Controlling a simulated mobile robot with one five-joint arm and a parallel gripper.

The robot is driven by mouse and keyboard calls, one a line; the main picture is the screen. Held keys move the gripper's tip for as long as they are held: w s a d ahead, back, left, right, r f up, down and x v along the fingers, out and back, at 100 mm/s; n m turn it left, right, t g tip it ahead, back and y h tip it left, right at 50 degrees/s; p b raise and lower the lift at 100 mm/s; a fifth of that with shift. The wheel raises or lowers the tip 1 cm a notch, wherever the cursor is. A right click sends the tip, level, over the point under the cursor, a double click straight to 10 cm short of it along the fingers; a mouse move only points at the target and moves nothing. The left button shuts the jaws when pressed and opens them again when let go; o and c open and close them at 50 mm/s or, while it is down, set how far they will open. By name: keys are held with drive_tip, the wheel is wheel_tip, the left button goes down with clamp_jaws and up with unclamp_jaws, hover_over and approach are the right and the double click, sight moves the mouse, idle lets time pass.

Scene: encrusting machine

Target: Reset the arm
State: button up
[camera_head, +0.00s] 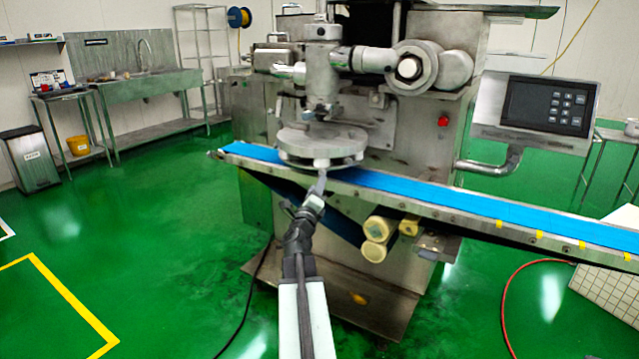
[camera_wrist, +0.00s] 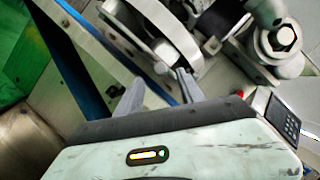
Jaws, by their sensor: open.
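My gripper (camera_head: 321,179) reaches out in front of the encrusting machine (camera_head: 400,110), with its tip close to the front edge of the round metal disc (camera_head: 320,140). In the wrist view the two fingers of my gripper (camera_wrist: 160,92) stand apart with nothing between them. Beyond them in that view are the disc's rim and a small pale round knob (camera_wrist: 161,68). I cannot tell whether a fingertip touches the machine.
A blue conveyor belt (camera_head: 450,197) runs from the machine to the right. A control panel (camera_head: 545,105) and a red button (camera_head: 443,121) are at the right. A red hose (camera_head: 510,290) lies on the green floor.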

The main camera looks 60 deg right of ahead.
drive_tip(key=shift+v, duration=1.1)
